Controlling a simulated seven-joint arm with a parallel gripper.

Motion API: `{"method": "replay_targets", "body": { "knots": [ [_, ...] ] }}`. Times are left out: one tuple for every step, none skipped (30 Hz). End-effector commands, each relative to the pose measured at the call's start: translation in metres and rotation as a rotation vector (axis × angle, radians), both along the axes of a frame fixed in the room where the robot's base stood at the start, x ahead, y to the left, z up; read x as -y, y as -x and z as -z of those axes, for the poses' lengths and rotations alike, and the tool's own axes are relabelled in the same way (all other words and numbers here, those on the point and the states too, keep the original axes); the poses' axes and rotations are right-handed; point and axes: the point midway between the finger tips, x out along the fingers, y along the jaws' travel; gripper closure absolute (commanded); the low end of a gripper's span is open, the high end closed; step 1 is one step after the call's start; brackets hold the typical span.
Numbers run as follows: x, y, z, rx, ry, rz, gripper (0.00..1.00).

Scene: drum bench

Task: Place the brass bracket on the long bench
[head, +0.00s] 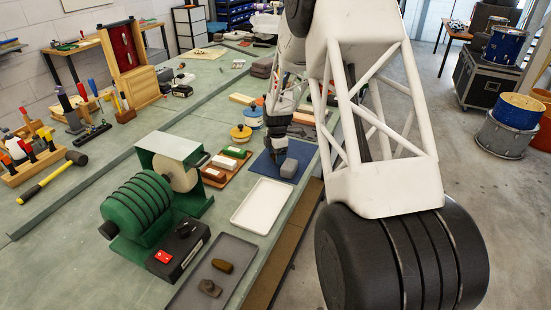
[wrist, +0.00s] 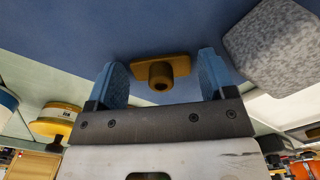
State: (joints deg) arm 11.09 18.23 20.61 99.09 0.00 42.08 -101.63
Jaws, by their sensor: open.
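In the wrist view the brass bracket (wrist: 161,71), a flat plate with a round hollow boss, lies on the blue mat (wrist: 70,40). My gripper (wrist: 163,82) is open, its two blue fingers apart on either side of the bracket, with no visible grip on it. In the head view my gripper (head: 278,150) is low over the blue mat (head: 262,170), and I cannot make out the bracket there. The mat lies on the long green bench (head: 222,218), near its right edge.
A grey block (head: 289,168) sits on the mat close to my gripper, also in the wrist view (wrist: 275,45). A white tray (head: 262,206) and a grey tray (head: 212,270) lie nearer.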

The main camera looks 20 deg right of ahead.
Motion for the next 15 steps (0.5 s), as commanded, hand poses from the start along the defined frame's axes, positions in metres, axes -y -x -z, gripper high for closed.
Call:
{"method": "replay_targets", "body": {
  "knots": [
    [0.0000,0.0000,0.0000,0.000,0.000,0.000,0.23],
    [0.0000,0.0001,-0.0001,0.000,0.000,0.000,0.23],
    [0.0000,0.0001,-0.0001,0.000,0.000,0.000,0.23],
    [0.0000,0.0001,-0.0001,0.000,0.000,0.000,0.23],
    [0.0000,0.0001,-0.0001,0.000,0.000,0.000,0.23],
    [0.0000,0.0001,-0.0001,0.000,0.000,0.000,0.23],
    [0.0000,0.0001,-0.0001,0.000,0.000,0.000,0.23],
    [0.0000,0.0001,-0.0001,0.000,0.000,0.000,0.23],
    [0.0000,0.0001,-0.0001,0.000,0.000,0.000,0.23],
    [0.0000,0.0001,-0.0001,0.000,0.000,0.000,0.23],
    [0.0000,0.0001,-0.0002,0.000,0.000,0.000,0.23],
    [0.0000,0.0000,-0.0002,0.000,0.000,0.000,0.30],
    [0.0000,0.0000,-0.0002,0.000,0.000,0.000,0.34],
    [0.0000,0.0000,-0.0002,0.000,0.000,0.000,0.39],
    [0.0000,0.0000,-0.0002,0.000,0.000,0.000,0.45]
  ]
}}
